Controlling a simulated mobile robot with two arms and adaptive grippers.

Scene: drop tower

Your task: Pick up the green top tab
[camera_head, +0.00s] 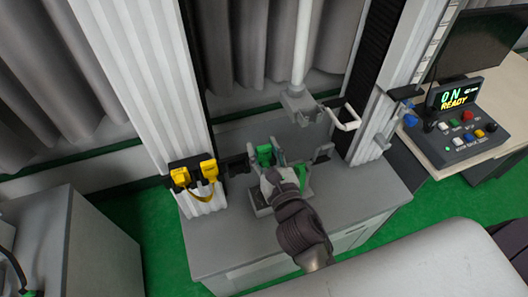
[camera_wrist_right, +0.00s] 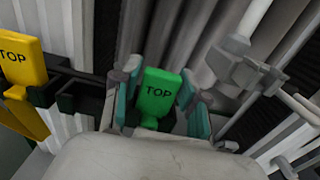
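The green tab marked TOP (camera_wrist_right: 158,92) stands upright in the middle of the right wrist view. In the head view it is the green piece (camera_head: 264,153) on the fixture above the grey cabinet. My right gripper (camera_wrist_right: 160,80) is open, with one teal-padded finger on each side of the green tab. Its fingers look close to the tab's sides; I cannot tell whether they touch. The tab's lower part is hidden by my gripper's body. A second green piece (camera_head: 301,176) shows beside my right gripper in the head view. My left gripper is not in view.
Yellow tabs (camera_head: 180,176) hang on the left column; one marked TOP (camera_wrist_right: 18,62) shows in the wrist view. A grey carriage on a white rod (camera_head: 299,104) hangs above the fixture. A control box (camera_head: 462,122) reading READY stands at the right. The cabinet top (camera_head: 350,190) is clear at right.

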